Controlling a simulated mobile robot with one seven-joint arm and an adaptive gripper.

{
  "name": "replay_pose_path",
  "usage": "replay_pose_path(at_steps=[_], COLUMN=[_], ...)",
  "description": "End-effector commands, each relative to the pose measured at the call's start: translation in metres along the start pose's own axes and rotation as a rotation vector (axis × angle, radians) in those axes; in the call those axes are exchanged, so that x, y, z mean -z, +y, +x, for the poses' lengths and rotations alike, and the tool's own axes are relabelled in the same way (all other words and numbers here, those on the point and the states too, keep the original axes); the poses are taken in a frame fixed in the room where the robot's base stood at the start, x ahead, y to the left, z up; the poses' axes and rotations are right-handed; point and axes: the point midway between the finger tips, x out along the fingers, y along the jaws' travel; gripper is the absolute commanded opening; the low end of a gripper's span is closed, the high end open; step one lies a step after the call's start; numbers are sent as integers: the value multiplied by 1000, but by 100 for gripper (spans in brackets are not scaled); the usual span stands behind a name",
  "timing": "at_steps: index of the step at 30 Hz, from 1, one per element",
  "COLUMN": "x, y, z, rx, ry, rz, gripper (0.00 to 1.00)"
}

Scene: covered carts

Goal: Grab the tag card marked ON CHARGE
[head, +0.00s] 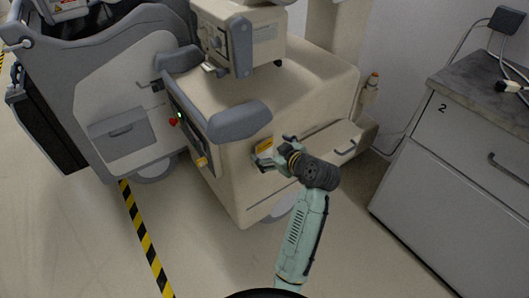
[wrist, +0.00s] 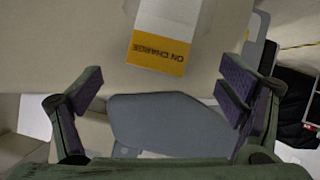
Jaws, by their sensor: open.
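The ON CHARGE tag card (head: 265,145) shows in the head view as a small yellow patch on the side of the beige cart, just beyond my gripper. In the wrist view the card (wrist: 164,40) is at the top centre, white with an orange-yellow band, its lettering upside down. It lies flat against or close to a beige surface; what holds it is not visible. My gripper (head: 267,161) is open and empty. In the wrist view its two dark purple finger pads (wrist: 162,88) stand wide apart, with the card between and ahead of them, not touching it.
The beige cart's grey handle (head: 240,121) is just above and left of my gripper; a grey part (wrist: 170,124) shows between the fingers. A drawer cabinet marked 2 (head: 465,135) stands at right. A grey covered cart (head: 125,90) is at left.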

Motion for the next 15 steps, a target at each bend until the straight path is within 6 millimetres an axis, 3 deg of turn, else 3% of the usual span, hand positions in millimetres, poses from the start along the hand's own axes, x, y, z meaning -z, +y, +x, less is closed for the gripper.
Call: replay_pose_path(at_steps=[7, 15], x=[3, 1], y=[1, 1], z=[36, 44], rx=[2, -1], ry=[1, 1], rz=[0, -1], gripper=[89, 89])
